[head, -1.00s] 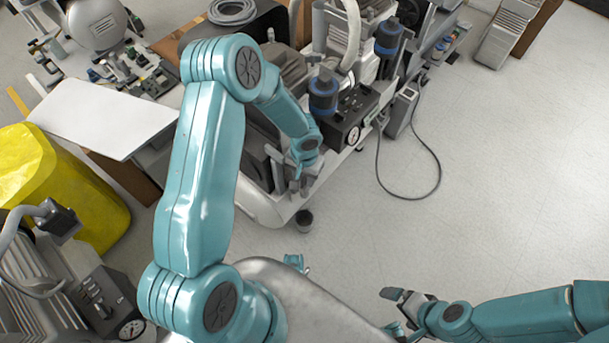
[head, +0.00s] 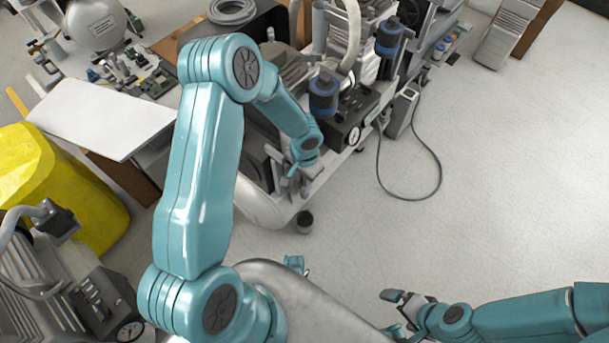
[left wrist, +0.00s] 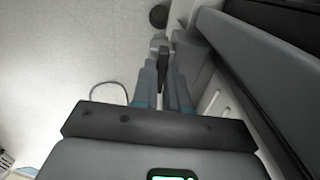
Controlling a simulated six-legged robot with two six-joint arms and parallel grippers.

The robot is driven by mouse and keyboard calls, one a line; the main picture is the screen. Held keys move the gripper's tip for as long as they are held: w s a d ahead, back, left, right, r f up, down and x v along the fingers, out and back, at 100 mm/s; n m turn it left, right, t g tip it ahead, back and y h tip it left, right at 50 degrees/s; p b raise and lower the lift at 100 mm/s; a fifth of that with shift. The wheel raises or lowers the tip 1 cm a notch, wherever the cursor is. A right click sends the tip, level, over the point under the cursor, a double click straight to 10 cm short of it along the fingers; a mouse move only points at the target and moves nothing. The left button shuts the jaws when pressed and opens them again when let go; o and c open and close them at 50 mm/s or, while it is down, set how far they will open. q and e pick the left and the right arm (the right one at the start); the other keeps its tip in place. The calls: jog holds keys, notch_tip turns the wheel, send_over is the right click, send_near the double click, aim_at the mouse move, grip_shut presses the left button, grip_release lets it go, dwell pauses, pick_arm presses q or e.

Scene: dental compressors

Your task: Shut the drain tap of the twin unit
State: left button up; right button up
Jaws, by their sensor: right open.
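The twin unit stands at the upper middle in the head view, with a black control box (head: 345,132), a round gauge (head: 354,136) and blue-banded cylinders (head: 323,97). My left gripper (head: 297,182) is low at its near end, beside the tank. In the left wrist view my left gripper's two fingers (left wrist: 164,92) lie on either side of a narrow dark lever (left wrist: 163,66) at a small grey fitting, which looks like the drain tap. Whether they press on it is unclear. The tap is hidden in the head view. My right gripper (head: 393,312) is open and empty at the bottom, above the floor.
A small dark cup (head: 304,221) stands on the floor by the unit. A black cable (head: 437,180) loops over the floor to the right. A yellow container (head: 60,190) and another compressor (head: 95,300) are at left. The floor at right is clear.

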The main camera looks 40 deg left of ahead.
pick_arm(q)
jog(key=o, duration=0.4)
jog(key=shift+c, duration=0.2)
notch_tip(320, 180, up, 16)
jog(key=p, duration=0.5)
jog(key=shift+r, duration=0.2)
jog(key=shift+f, duration=0.1)
jog(key=s+d+f+n+h, duration=0.3)
jog(key=s+d+f+h, duration=0.1)
jog(key=s+d+f, duration=1.05)
notch_tip(320, 180, up, 19)
jog(key=d+p, duration=0.1)
jog(key=p, duration=1.6)
jog(key=shift+s+p, duration=0.3)
jog(key=shift+s, duration=0.05)
